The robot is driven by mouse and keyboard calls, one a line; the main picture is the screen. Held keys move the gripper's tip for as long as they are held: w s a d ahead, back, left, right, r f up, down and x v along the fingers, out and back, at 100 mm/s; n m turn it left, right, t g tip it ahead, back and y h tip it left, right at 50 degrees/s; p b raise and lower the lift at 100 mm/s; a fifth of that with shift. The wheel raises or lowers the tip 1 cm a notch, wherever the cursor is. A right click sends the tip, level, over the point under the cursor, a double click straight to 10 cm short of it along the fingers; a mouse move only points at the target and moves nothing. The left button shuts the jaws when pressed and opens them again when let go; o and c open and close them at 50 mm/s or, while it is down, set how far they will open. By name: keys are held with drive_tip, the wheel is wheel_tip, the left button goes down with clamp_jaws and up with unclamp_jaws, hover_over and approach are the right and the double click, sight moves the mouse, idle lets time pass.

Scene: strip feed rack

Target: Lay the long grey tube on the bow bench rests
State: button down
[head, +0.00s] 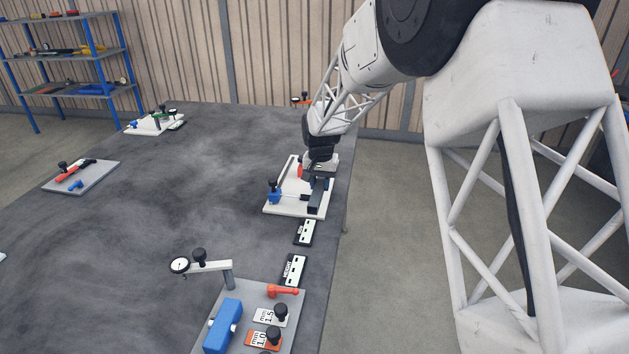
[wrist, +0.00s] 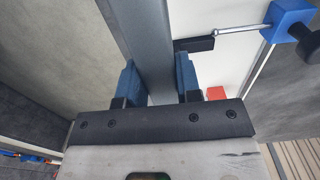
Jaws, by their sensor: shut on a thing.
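My gripper (head: 318,178) is low over a white bench plate (head: 283,209) near the right edge of the table. In the wrist view my gripper (wrist: 160,82) has its two blue fingers on either side of the long grey tube (wrist: 148,35), shut on it. The tube shows dark in the head view (head: 316,196), pointing toward the near edge of the plate. A blue block (head: 274,194) with a black knob stands on the plate; it also shows in the wrist view (wrist: 287,18), with a thin rod leading to a black piece (wrist: 194,44). I cannot tell whether the tube touches the rests.
Two black-and-white label plates (head: 304,232) (head: 293,270) lie in front of the bench plate. Other fixtures (head: 80,177) (head: 150,124) stand at left and far. The table's middle is clear.

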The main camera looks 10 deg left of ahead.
drive_tip(key=shift+s+d+f, duration=0.15)
drive_tip(key=shift+s+d, duration=0.65)
drive_tip(key=shift+d, duration=0.05)
drive_tip(key=shift+w, duration=0.1)
drive_tip(key=shift+w+a+f, duration=0.25)
drive_tip(key=shift+w+a, duration=0.7)
drive_tip(key=shift+w, duration=1.35)
drive_tip(key=shift+w+a+f, duration=0.2)
drive_tip(key=shift+w+a, duration=0.75)
drive_tip(key=shift+w, duration=1.4)
drive_tip(key=shift+w+a+f, duration=0.25)
drive_tip(key=shift+w+a, duration=0.7)
drive_tip(key=shift+w, duration=1.35)
drive_tip(key=shift+w+a+f, duration=0.1)
drive_tip(key=shift+w+a, duration=0.05)
drive_tip(key=shift+w, duration=0.3)
drive_tip(key=shift+f, duration=1.7)
drive_tip(key=shift+f, duration=0.1)
drive_tip(key=c, duration=0.8)
unclamp_jaws()
drive_tip(key=shift+f, duration=0.1)
